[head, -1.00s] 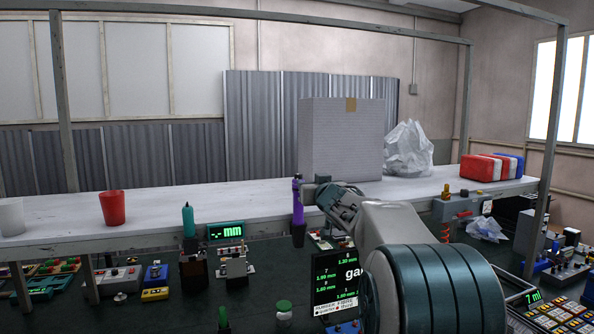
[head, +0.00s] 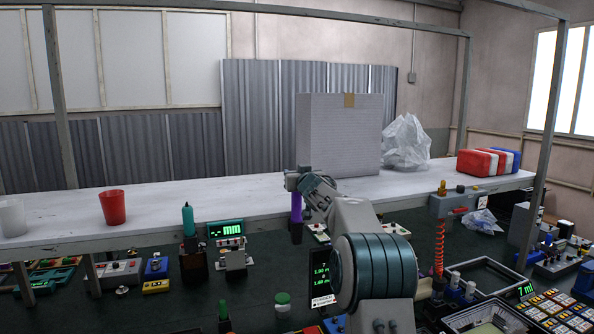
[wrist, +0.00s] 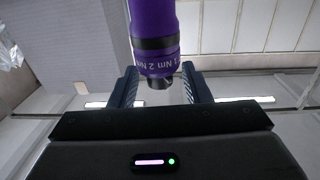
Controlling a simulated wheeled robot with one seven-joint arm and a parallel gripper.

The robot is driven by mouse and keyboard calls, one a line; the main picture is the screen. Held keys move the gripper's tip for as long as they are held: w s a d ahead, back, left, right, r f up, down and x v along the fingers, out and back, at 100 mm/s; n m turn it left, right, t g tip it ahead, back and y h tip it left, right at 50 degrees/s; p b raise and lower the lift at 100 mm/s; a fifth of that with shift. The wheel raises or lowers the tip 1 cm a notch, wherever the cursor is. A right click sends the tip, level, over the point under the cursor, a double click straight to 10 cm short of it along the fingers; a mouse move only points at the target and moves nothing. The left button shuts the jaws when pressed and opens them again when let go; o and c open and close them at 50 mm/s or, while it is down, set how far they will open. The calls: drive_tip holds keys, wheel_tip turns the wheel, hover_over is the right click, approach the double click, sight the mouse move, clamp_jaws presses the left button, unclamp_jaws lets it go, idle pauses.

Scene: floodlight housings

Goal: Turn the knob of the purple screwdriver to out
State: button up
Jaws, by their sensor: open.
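The purple screwdriver (head: 296,206) stands upright in a dark holder (head: 296,232) at the front edge of the white shelf in the head view. Its upper part is hidden behind my arm there. A dark end piece sticks out below the ring. My gripper (wrist: 161,82) is open, one finger on each side of that end. The fingers look apart from it; exact depth is hard to tell.
A large grey box (head: 338,135) stands on the white shelf (head: 250,205) behind my arm, with a clear plastic bag (head: 406,143) beside it. A red cup (head: 113,207) stands left. A teal tool (head: 188,219) and mm display (head: 226,229) stand left of the screwdriver.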

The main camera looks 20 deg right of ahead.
drive_tip(key=shift+w, duration=0.25)
clamp_jaws()
drive_tip(key=shift+f+b, duration=0.15)
drive_tip(key=shift+b, duration=0.4)
